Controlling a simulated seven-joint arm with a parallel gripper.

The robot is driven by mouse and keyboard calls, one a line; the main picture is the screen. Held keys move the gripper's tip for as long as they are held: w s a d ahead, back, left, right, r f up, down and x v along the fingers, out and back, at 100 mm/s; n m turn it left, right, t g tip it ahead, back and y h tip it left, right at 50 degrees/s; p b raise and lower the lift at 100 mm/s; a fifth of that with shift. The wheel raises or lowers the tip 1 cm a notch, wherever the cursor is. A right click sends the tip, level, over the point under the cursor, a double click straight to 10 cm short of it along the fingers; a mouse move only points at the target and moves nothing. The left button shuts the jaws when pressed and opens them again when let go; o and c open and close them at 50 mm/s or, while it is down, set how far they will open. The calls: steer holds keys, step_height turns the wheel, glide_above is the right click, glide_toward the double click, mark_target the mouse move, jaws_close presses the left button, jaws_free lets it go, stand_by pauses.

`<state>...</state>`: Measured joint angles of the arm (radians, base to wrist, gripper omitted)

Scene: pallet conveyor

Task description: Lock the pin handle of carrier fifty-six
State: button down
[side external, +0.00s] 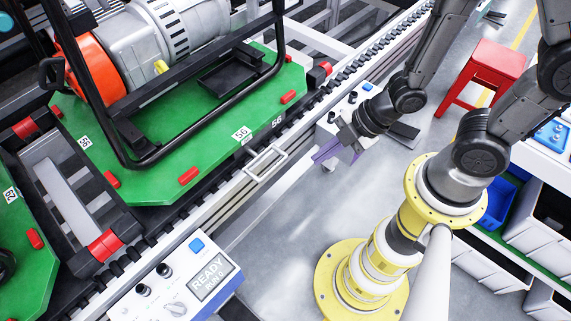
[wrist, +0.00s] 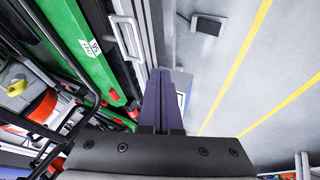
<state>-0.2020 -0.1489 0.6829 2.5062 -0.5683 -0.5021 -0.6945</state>
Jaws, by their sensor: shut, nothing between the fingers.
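Carrier fifty-six is a green plate (side external: 155,185) with white "56" labels, on the conveyor at upper left; its green edge (wrist: 88,20) shows at left in the wrist view. A pale U-shaped handle (side external: 266,163) sits on the conveyor's side rail near the label; it also shows in the wrist view (wrist: 128,38). It looks like the pin handle; I cannot tell whether it is locked. My gripper (side external: 318,158) has dark purple fingers, shut and empty. It is to the right of the handle, apart from it. In the wrist view the fingertips (wrist: 160,73) point past the rail.
The carrier bears a motor (side external: 155,40) inside a black tube frame (side external: 205,118). A control box reading "READY" (side external: 185,285) stands at the front, and another box (side external: 350,112) is behind my gripper. A red stool (side external: 490,70) stands at right. Grey floor lies between.

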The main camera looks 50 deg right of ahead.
mark_target(276, 165)
steer(key=w+a+f, duration=0.3)
steer(key=w+f, duration=0.5)
steer(key=shift+f, duration=0.25)
steer(key=shift+a, duration=0.1)
steer(key=shift+w, duration=1.5)
steer(key=s+d+r, duration=0.3)
steer(key=s+r, duration=0.5)
steer(key=r, duration=0.1)
steer(key=shift+s+d, duration=0.15)
steer(key=shift+d, duration=0.15)
